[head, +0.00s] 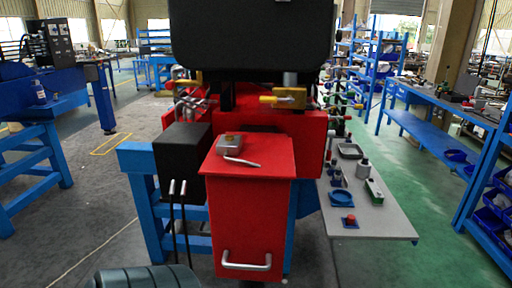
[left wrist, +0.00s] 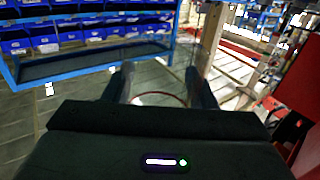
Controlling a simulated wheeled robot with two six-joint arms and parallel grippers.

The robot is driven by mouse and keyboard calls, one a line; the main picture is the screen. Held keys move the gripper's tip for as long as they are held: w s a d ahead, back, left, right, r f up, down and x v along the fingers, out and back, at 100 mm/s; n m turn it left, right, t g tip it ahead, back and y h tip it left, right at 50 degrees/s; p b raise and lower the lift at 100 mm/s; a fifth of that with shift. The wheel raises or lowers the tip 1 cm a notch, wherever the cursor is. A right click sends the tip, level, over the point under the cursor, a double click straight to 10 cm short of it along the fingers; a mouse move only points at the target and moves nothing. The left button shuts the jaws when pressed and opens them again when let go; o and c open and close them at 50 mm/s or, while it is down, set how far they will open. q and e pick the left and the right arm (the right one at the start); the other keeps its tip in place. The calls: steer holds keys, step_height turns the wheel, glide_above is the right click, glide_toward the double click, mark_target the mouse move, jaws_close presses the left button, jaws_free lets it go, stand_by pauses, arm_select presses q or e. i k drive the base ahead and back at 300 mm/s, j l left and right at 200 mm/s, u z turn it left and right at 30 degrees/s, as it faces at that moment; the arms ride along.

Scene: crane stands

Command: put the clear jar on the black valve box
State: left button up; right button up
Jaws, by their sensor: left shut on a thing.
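The black valve box (head: 181,151) stands left of the red cabinet in the head view, with two levers on its front. Its top face is bare. In the left wrist view my left gripper (left wrist: 160,76) has its two fingers on either side of the clear jar (left wrist: 160,99). The jar is see-through, so mostly its curved reddish rim shows, and the gripper's body hides its lower part. The gripper is shut on the jar. The black valve box cannot be made out in the left wrist view. Neither gripper shows in the head view.
A grey side table (head: 376,222) at right holds several small parts. A blue rack with bins (left wrist: 85,66) shows in the wrist view. Open floor lies left.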

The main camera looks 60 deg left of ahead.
mark_target(180, 132)
steer(key=k+j+z, duration=0.1)
steer(key=z, duration=0.25)
steer(key=k+j+z, duration=0.1)
steer(key=j+z, duration=0.25)
steer(key=k+z, duration=0.15)
steer(key=z, duration=0.2)
steer(key=k+j, duration=1.35)
steer(key=k, duration=0.25)
